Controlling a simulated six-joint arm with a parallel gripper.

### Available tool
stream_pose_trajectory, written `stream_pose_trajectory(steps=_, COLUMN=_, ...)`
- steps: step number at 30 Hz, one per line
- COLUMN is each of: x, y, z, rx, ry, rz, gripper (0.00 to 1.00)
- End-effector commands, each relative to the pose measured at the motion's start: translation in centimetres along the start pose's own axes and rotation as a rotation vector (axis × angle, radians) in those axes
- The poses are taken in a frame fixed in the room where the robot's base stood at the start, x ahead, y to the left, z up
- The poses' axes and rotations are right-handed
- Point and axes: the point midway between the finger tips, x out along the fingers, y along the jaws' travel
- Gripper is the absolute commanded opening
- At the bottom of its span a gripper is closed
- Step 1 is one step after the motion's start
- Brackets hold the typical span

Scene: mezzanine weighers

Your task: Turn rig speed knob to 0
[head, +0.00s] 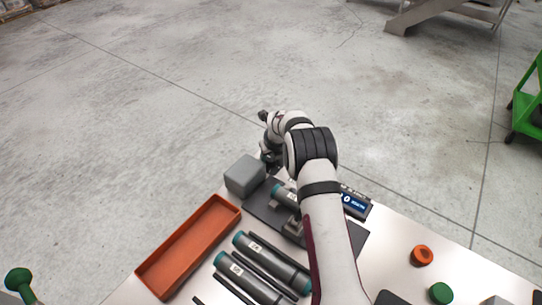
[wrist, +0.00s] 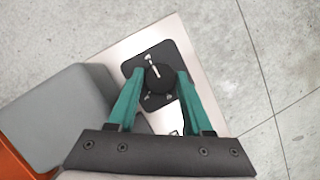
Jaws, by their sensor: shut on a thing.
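The rig speed knob (wrist: 158,80) is a round black knob on a dark plate (wrist: 140,68) at the corner of the pale tabletop. Its white pointer line aims up and slightly left in the wrist view, toward a small white mark too small to read. My gripper (wrist: 160,74) has its two green fingers on either side of the knob and is shut on it. In the head view my gripper (head: 270,160) reaches down at the table's far corner, and the knob is hidden there. A blue-lit display (head: 354,203) shows a 0, partly covered by my arm.
A grey block (head: 245,175) stands close beside the gripper. An orange tray (head: 170,274), labelled cylinders (head: 270,262) and a dark rig base (head: 262,212) lie nearer. Orange (head: 422,255) and green (head: 440,293) round pieces sit at right. Beyond the table edge is open concrete floor.

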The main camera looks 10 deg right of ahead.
Motion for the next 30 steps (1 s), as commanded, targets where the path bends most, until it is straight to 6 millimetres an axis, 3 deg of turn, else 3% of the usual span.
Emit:
stream_pose_trajectory(steps=8, x=-0.02, y=-0.14, z=-0.09, rx=-0.126, ry=-0.004, rz=0.055, gripper=0.00)
stream_pose_trajectory(steps=30, x=0.13, y=-0.51, z=0.02, rx=-0.745, ry=-0.039, rz=0.310, gripper=0.00)
